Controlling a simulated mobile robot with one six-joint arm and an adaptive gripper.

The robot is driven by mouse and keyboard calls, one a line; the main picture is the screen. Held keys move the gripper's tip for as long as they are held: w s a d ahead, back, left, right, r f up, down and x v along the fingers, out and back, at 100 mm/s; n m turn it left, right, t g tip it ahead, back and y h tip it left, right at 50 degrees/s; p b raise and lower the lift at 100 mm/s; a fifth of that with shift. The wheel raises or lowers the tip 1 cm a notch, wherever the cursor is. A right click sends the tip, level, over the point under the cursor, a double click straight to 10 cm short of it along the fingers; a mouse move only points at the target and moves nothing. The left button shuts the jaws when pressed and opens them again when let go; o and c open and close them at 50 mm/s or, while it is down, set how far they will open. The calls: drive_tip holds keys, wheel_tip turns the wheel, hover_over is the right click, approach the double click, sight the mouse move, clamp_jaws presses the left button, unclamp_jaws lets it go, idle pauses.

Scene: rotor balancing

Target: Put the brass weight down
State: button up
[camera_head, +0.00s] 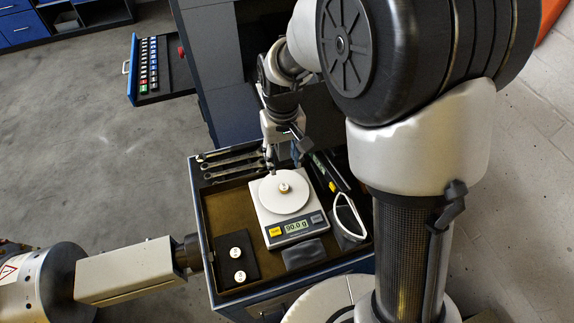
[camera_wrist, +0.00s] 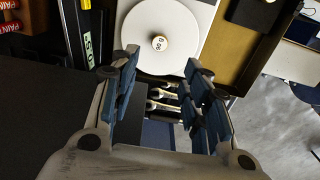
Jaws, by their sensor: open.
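The brass weight (camera_head: 284,187) stands upright on the round white pan (camera_head: 276,201) of the digital scale (camera_head: 297,229), near the middle of the pan. The scale's display reads 90.0 g. In the wrist view the weight (camera_wrist: 159,42) shows its pale marked top on the white pan (camera_wrist: 147,22). My gripper (camera_head: 284,163) is open and empty behind the weight, toward the far side of the tray. In the wrist view my gripper (camera_wrist: 161,60) has its fingers spread wide, with the weight beyond the fingertips and apart from them.
The scale sits in a brown-lined tray (camera_head: 217,212) on a cart. A black block (camera_head: 237,262) with two more weights is left of it. Wrenches (camera_head: 232,161) lie behind, a white-framed item (camera_head: 347,218) right. An open drawer (camera_head: 160,84) is farther back.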

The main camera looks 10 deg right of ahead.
drive_tip(key=s+d+r+m+t, duration=0.1)
drive_tip(key=s+d+r, duration=0.3)
drive_tip(key=s+r, duration=0.4)
drive_tip(key=s+d+r+m+t, duration=0.1)
drive_tip(key=s+d+r+t, duration=0.2)
drive_tip(key=s, duration=1)
wheel_tip(320, 180, up, 5)
drive_tip(key=shift+d+f+t, duration=0.1)
drive_tip(key=shift+d+t, duration=0.2)
drive_tip(key=shift+d, duration=0.8)
drive_tip(key=shift+s+f, duration=0.1)
drive_tip(key=shift+f, duration=0.05)
wheel_tip(320, 180, down, 11)
drive_tip(key=b, duration=1.1)
drive_tip(key=shift+r, duration=0.2)
drive_tip(key=shift+c, duration=0.2)
